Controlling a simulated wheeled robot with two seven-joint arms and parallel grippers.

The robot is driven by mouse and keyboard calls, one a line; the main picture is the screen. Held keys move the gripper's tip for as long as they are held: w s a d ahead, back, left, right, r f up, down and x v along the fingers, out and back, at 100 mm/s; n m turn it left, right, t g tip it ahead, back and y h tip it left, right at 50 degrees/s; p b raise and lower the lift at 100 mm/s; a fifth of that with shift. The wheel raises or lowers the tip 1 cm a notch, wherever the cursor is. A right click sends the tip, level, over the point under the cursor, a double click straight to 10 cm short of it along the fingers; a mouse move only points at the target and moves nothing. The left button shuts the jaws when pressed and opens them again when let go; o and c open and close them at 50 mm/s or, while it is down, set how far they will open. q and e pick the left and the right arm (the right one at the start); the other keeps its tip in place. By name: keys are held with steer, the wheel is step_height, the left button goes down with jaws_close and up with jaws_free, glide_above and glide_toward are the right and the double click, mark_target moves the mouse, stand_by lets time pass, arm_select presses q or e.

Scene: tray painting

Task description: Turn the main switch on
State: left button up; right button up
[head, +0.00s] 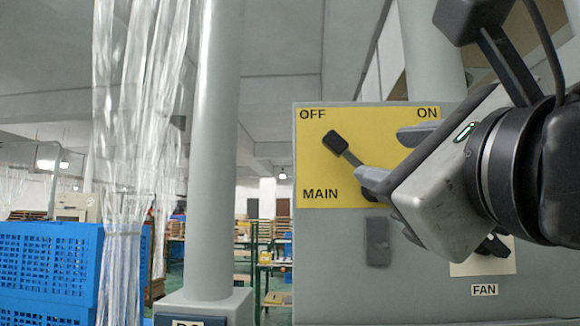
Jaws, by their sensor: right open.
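The main switch is on a grey panel (330,285) with a yellow plate (323,180) marked OFF at upper left, ON at upper right and MAIN at lower left. Its lever (336,144) has a dark knob and tilts up and left, toward OFF. My right gripper (385,155) comes in from the right in front of the plate. Its fingers are apart, one near the ON mark and one low by the lever's base. Whether the lower finger touches the lever is unclear. The lever's pivot is partly hidden behind the gripper. My left gripper is out of view.
A FAN switch (492,247) sits low on the panel, partly hidden by my right gripper. A grey post (212,150) and hanging clear plastic strips (135,110) stand to the left. Blue crates (45,270) are at the far left. Left of the lever is free.

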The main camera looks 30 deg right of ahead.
steer(key=p, duration=0.5)
glide_toward(340, 145)
steer(key=w+r, duration=0.1)
steer(key=w, duration=0.2)
steer(key=shift+n, duration=0.3)
steer(key=x, duration=0.4)
steer(key=p+x, duration=0.1)
steer(key=x, duration=0.2)
steer(key=shift+d+f, duration=0.15)
steer(key=shift+d, duration=0.2)
steer(key=shift+w+d, duration=0.15)
steer(key=shift+w, duration=0.3)
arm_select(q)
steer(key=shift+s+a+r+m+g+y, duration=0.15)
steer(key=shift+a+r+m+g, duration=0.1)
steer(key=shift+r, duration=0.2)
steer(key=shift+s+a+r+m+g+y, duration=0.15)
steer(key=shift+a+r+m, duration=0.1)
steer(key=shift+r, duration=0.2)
arm_select(e)
steer(key=shift+w+r, duration=0.1)
steer(key=shift+r, duration=0.1)
jaws_close()
steer(key=shift+d, duration=0.1)
